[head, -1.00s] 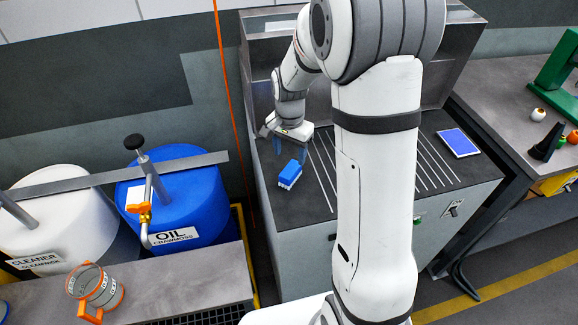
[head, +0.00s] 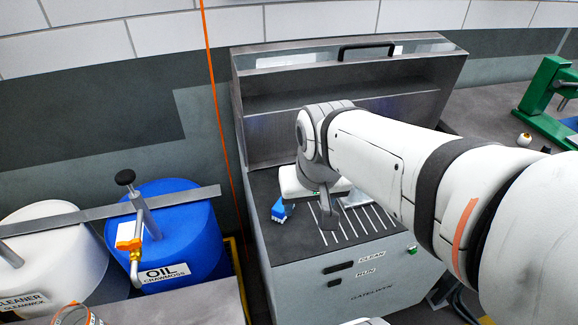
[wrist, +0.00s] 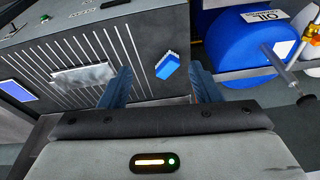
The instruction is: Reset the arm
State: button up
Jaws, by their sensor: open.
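My gripper (wrist: 161,74) is open and empty, its two dark blue fingers spread apart in the wrist view. In the head view my gripper (head: 328,212) hangs over the grooved top of the grey cleaning station (head: 337,284); its fingers are partly hidden there. My arm reaches in from the right side.
A blue oil drum (head: 182,233) and a white cleaner drum (head: 50,255) stand left of the station. An orange line (head: 216,95) hangs beside it. A shiny plate (wrist: 82,77) and a blue panel (wrist: 17,90) lie on the station top. A green tool (head: 545,100) stands at right.

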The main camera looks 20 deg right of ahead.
jog(key=shift+s+n, duration=0.5)
jog(key=shift+s, duration=0.75)
jog(key=shift+c, duration=0.5)
